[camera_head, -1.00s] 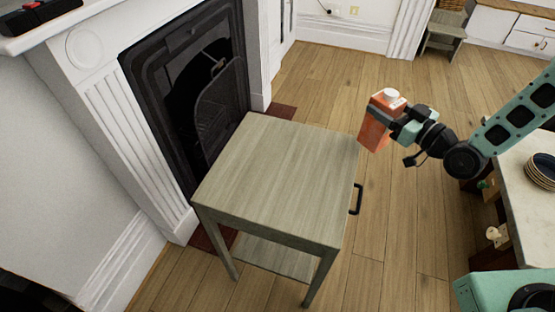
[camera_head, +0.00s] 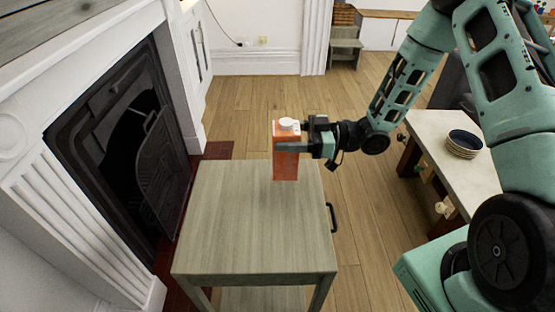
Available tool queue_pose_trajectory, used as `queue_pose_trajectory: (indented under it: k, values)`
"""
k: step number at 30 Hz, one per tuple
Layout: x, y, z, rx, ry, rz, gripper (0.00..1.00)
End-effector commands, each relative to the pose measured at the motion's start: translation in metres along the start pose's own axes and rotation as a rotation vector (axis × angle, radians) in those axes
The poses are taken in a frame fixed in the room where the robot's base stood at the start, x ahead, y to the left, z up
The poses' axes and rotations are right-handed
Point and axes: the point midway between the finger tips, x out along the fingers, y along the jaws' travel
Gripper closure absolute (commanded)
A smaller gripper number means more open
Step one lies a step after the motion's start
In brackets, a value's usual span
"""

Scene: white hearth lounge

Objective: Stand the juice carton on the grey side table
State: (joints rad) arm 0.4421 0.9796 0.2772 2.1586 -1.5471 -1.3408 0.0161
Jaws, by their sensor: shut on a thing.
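The juice carton (camera_head: 286,166) is orange with a white cap and looks upright. My gripper (camera_head: 292,147) is shut on its upper part from the right. The carton shows over the far right part of the grey side table's top (camera_head: 250,226). I cannot tell whether its base touches the top or hangs above it. The tabletop is otherwise bare, with a dark handle on its right side and a lower shelf beneath.
A white fireplace with a black iron insert (camera_head: 140,165) stands close on the table's left. A pale counter (camera_head: 436,146) with stacked dark plates (camera_head: 463,143) is on the right. A small step stool (camera_head: 346,46) stands far back. Wooden floor is free beyond the table.

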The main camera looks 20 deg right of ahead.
Motion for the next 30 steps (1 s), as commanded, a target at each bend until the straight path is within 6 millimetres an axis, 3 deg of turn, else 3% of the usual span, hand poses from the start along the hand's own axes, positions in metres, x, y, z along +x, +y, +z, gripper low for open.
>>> queue_pose_trajectory:
  k: [12,26,27,29,30]
  values:
    - [0.001,0.000,0.046,0.000,0.003,0.000,0.80]
    - [0.000,0.000,0.053,-0.002,0.003,0.001,0.80]
    - [0.000,0.000,0.053,-0.001,0.001,0.001,0.33]
    - [0.000,0.000,0.053,-0.001,0.000,0.001,0.20]
    - [0.000,0.000,0.053,-0.001,0.000,0.001,0.20]
